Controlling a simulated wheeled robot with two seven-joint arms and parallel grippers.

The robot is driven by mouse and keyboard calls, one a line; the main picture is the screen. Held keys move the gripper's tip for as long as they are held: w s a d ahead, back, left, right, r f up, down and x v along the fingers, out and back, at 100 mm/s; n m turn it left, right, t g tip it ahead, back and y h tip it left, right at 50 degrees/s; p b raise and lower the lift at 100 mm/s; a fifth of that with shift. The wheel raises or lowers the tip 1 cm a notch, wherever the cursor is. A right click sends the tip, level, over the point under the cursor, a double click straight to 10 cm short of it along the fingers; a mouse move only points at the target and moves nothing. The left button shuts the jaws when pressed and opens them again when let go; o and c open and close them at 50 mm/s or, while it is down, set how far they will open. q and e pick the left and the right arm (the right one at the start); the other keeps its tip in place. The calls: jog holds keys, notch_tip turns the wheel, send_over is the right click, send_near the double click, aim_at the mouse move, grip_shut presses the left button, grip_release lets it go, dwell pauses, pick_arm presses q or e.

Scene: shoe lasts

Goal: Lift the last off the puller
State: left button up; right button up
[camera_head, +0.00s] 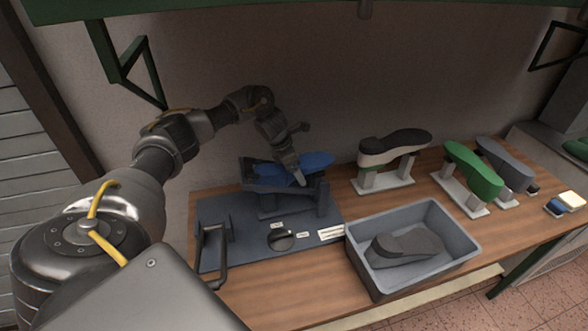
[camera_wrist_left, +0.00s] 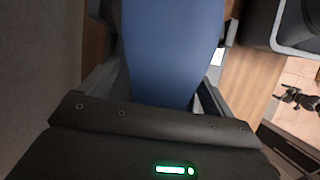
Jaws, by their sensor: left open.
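A blue last (camera_head: 314,161) sits on the dark grey puller (camera_head: 268,203) at the back left of the bench. My left gripper (camera_head: 298,178) reaches down over the last from behind, close to it, and is open. In the left wrist view the blue last (camera_wrist_left: 172,50) fills the middle, just beyond the gripper's dark body. Grey parts stand on either side of it there. I cannot tell whether the fingers touch the last.
The puller's base plate (camera_head: 215,208) carries a handle (camera_head: 222,262) and a round black knob (camera_head: 281,240). A grey bin (camera_head: 458,239) with a dark sole-shaped piece (camera_head: 405,245) stands in front. A black-and-white last (camera_head: 393,147), a green last (camera_head: 472,170) and a grey last (camera_head: 505,160) stand to the right.

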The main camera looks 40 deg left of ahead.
pick_arm(q)
jog(key=c, duration=1.5)
jog(key=shift+c, duration=0.2)
jog(key=shift+w+r, duration=0.1)
